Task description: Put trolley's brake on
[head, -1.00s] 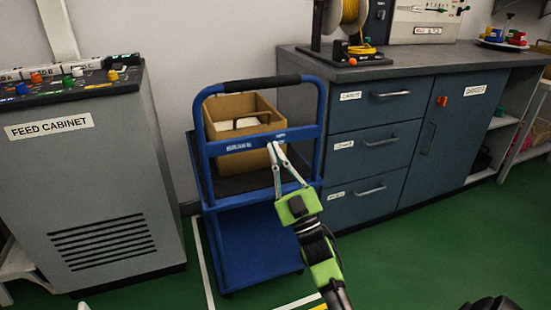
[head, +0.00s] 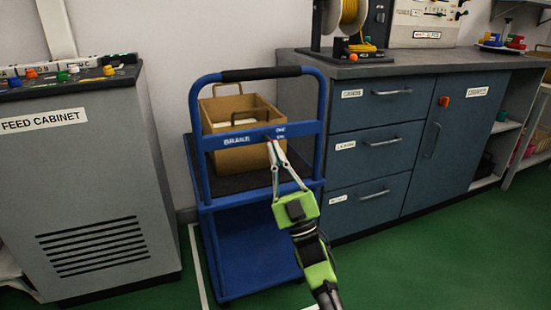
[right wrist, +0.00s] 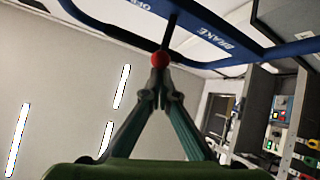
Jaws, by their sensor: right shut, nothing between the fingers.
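The blue trolley (head: 207,190) stands against the wall between the grey cabinet and the blue drawer unit. Its upper crossbar carries a white "BRAKE" label (head: 237,141) with smaller marks to its right, too small to read in the head view. The crossbar also shows in the right wrist view (right wrist: 205,28). A small red knob (right wrist: 160,59) on a dark stem shows there, right at my fingertips. My right gripper (head: 273,146) is shut and empty, its tips at the crossbar just below the label's right end. I cannot tell whether the tips touch the knob. My left gripper is out of view.
An open cardboard box (head: 236,108) sits on the trolley's upper deck. The feed cabinet (head: 95,190) stands to the left. The drawer unit (head: 366,150) stands close on the right, with a yellow cable reel (head: 350,12) on top. Green floor in front is clear.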

